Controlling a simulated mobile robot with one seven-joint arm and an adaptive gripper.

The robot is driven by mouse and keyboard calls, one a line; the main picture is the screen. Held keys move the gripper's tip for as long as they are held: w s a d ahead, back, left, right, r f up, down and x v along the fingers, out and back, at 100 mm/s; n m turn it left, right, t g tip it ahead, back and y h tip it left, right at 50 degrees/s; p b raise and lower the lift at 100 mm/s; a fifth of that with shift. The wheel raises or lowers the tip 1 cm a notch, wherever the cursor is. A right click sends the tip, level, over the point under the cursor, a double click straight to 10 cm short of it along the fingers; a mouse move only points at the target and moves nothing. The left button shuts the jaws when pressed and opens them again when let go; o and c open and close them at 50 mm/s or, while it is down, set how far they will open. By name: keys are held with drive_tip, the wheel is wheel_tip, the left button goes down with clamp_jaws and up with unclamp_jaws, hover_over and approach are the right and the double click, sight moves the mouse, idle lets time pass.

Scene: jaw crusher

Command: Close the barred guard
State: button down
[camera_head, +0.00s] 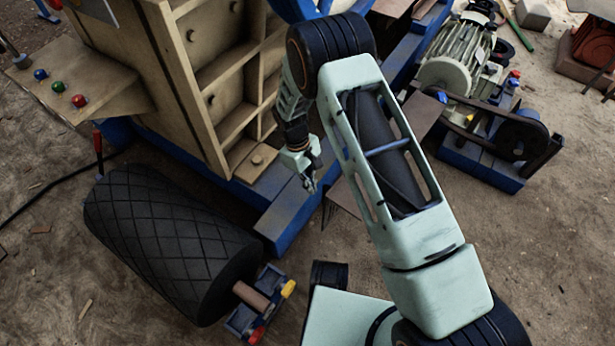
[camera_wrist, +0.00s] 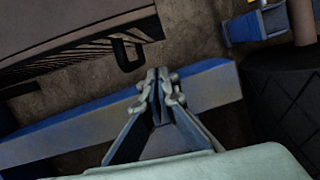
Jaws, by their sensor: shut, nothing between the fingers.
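The barred guard (camera_wrist: 75,40) appears to be the brown slatted panel at the upper left of the wrist view. A dark U-shaped handle (camera_wrist: 128,54) stands out from its edge. In the head view a small brown piece (camera_head: 343,194), which may be the guard, shows beside my arm; the rest is hidden behind the arm. I cannot tell the guard's angle. My gripper (camera_wrist: 158,80) is shut and empty, with its fingertips just below and right of the handle in the wrist picture, seemingly apart from it. In the head view my gripper (camera_head: 309,183) hangs near the blue frame.
The blue frame beam (camera_head: 285,217) runs below my gripper. A black belt roller (camera_head: 170,240) lies at the lower left, by the tan crusher body (camera_head: 170,60). A button shelf (camera_head: 90,85) is at the left. A motor (camera_head: 455,60) and belt drive (camera_head: 515,130) stand at the right.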

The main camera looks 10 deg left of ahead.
drive_tip(key=shift+s+d+f+b, duration=0.1)
drive_tip(key=shift+s+d, duration=0.2)
drive_tip(key=shift+d, duration=0.3)
drive_tip(key=shift+s+d+f+b, duration=0.15)
drive_tip(key=shift+s+d, duration=0.15)
drive_tip(key=shift+d, duration=0.35)
drive_tip(key=shift+s+d+f+b, duration=0.1)
drive_tip(key=shift+s+d, duration=0.2)
drive_tip(key=shift+d, duration=0.3)
drive_tip(key=shift+d, duration=0.1)
